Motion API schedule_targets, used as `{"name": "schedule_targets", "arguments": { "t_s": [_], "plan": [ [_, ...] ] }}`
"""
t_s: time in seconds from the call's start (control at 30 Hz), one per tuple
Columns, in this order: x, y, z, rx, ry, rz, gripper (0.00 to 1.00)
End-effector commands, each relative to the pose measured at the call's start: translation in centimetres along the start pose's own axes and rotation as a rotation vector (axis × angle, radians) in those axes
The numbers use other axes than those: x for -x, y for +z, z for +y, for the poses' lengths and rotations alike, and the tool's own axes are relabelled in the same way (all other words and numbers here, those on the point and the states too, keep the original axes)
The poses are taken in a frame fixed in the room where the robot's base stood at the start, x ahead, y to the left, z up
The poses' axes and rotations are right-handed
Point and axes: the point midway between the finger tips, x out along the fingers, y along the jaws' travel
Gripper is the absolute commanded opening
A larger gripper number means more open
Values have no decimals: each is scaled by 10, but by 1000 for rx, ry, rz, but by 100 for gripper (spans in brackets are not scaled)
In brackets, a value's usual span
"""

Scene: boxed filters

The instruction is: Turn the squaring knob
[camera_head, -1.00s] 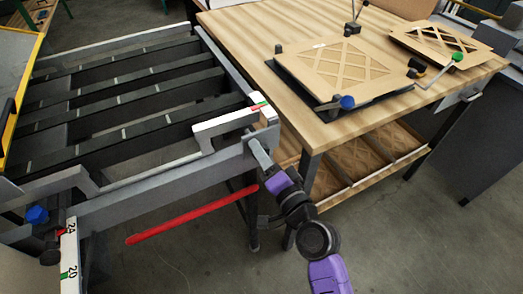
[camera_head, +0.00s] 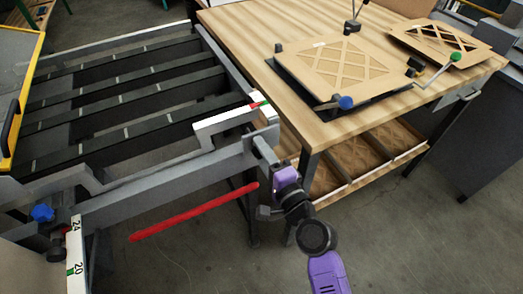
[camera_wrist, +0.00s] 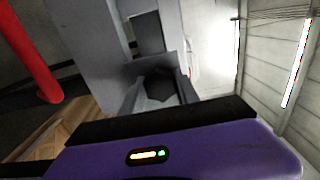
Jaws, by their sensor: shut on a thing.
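The squaring knob appears to be the dark faceted piece (camera_wrist: 158,84) between my fingers in the wrist view; most of it is hidden. My gripper (camera_head: 262,155) is at the right end of the grey front bar (camera_head: 180,181) in the head view. It also shows in the wrist view (camera_wrist: 160,95), with grey fingers closed around the dark piece. The purple hand body fills the bottom of that view. In the head view the fingers and hand cover the knob.
A red bar (camera_head: 195,212) juts out below the front bar. A blue knob (camera_head: 43,212) and a white scale (camera_head: 75,255) are at left. A wooden bench (camera_head: 240,30) with a lattice panel (camera_head: 345,66) stands close on the right. The floor in front is clear.

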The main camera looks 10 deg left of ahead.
Motion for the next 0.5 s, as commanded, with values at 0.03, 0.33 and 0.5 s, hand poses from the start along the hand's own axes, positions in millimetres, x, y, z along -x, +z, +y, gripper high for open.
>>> {"name": "schedule_targets", "arguments": {
  "t_s": [0.03, 0.33, 0.5],
  "plan": [
    [0, 0, 1, -1, 2, 1, 0],
    [0, -1, 2, 0, 2, 1, 49],
    [0, 0, 1, 1, 1, 1, 59]
  ]
}}
